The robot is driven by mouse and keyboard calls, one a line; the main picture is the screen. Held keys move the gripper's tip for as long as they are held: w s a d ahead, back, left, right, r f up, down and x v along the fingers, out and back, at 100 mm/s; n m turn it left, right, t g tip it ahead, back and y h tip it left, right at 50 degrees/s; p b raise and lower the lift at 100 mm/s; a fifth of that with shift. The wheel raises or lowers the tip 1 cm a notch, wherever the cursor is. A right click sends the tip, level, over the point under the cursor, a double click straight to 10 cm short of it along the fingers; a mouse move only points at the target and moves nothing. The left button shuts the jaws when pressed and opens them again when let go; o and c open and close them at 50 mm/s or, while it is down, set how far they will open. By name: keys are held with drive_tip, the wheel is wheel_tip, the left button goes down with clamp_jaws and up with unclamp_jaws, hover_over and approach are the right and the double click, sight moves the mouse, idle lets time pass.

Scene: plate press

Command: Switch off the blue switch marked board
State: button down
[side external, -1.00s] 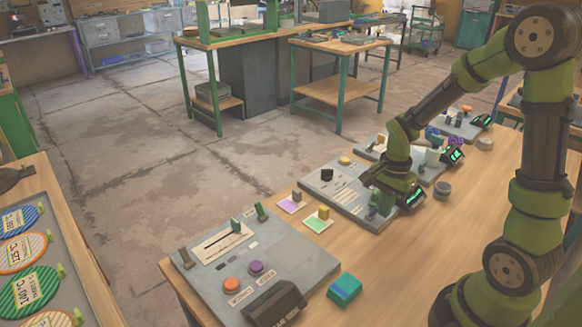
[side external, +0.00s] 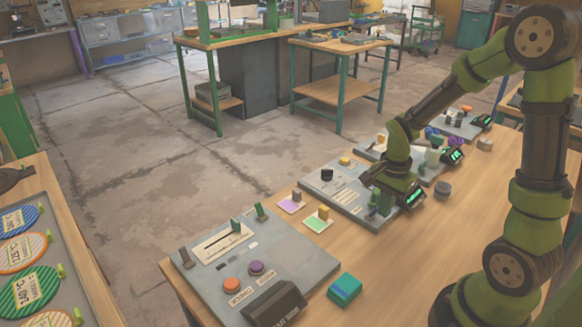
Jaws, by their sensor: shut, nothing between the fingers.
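My gripper (side external: 376,208) is shut and empty, pointing down over the right front part of the middle grey board (side external: 335,198). Its fingertips are low over the board's surface; I cannot tell whether they touch anything there. The blue switch marked board is not clearly visible; my gripper and wrist hide part of the middle board, and the labels there are too small to read. A dark display with green digits (side external: 415,195) stands at that board's right edge.
A nearer grey board (side external: 205,279) has a slider, an orange button (side external: 231,285) and a purple button (side external: 256,267). A blue-teal block (side external: 344,288) lies beside it. Purple (side external: 289,206) and green (side external: 315,224) pads lie between the boards.

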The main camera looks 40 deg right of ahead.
drive_tip(key=shift+w, duration=0.1)
drive_tip(key=shift+w, duration=1.3)
drive_tip(key=shift+s+r, duration=0.2)
drive_tip(key=shift+r, duration=1)
drive_tip(key=shift+s+r, duration=0.2)
drive_tip(key=shift+r, duration=0.95)
drive_tip(key=shift+s+r, duration=0.2)
drive_tip(key=shift+r, duration=1)
